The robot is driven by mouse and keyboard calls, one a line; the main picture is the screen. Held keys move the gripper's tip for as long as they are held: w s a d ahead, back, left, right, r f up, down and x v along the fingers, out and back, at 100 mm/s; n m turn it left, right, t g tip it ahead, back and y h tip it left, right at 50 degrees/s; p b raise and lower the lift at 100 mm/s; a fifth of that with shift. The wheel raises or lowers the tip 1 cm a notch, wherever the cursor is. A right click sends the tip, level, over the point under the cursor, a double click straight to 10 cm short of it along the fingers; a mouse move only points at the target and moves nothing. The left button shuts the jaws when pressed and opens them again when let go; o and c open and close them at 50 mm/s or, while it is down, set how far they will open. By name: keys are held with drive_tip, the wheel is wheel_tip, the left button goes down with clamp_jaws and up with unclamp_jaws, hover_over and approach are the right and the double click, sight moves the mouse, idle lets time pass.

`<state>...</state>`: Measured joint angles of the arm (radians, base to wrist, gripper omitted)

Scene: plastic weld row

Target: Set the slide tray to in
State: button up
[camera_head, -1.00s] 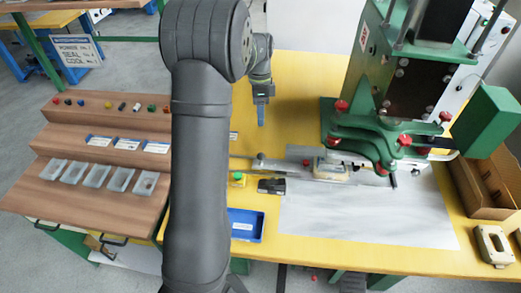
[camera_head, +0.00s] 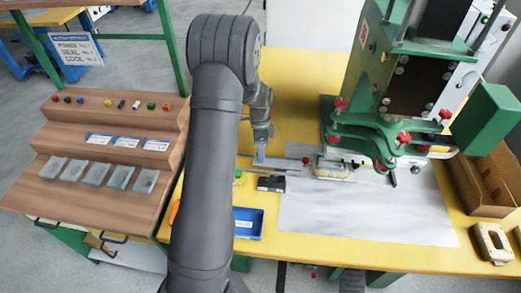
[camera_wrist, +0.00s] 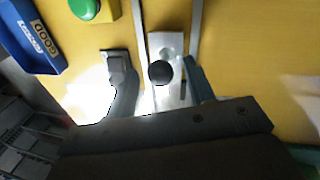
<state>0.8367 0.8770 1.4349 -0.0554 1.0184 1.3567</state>
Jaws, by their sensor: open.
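The slide tray's pale metal strip (camera_wrist: 170,45) lies between two thin rails in the wrist view, with a round black knob (camera_wrist: 161,72) on it. In the head view the rails (camera_head: 300,174) run from my gripper toward the green press (camera_head: 365,130), and a pale part (camera_head: 332,168) sits at the press end. My gripper (camera_head: 261,157) points down over the left end of the rails. In the wrist view my gripper (camera_wrist: 159,76) is open, with the knob between its fingers; I cannot tell whether they touch it. My arm hides some of the bench.
A green button on a yellow box (camera_wrist: 85,8), a black block (camera_head: 271,184) and a blue tray (camera_head: 248,224) are close to my gripper on the near side. A white sheet (camera_head: 370,215) covers the bench right of them. A cardboard box (camera_head: 490,180) stands far right.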

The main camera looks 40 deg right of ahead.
clamp_jaws()
hover_over(296, 164)
drive_tip(key=shift+r, duration=0.1)
idle(0.3)
drive_tip(key=shift+s, duration=0.1)
unclamp_jaws()
drive_tip(key=shift+d, duration=0.1)
wheel_tip(296, 164, up, 17)
drive_tip(key=w+d, duration=0.1)
drive_tip(key=w, duration=0.1)
drive_tip(key=shift+w+d, duration=0.3)
drive_tip(key=shift+w, duration=0.1)
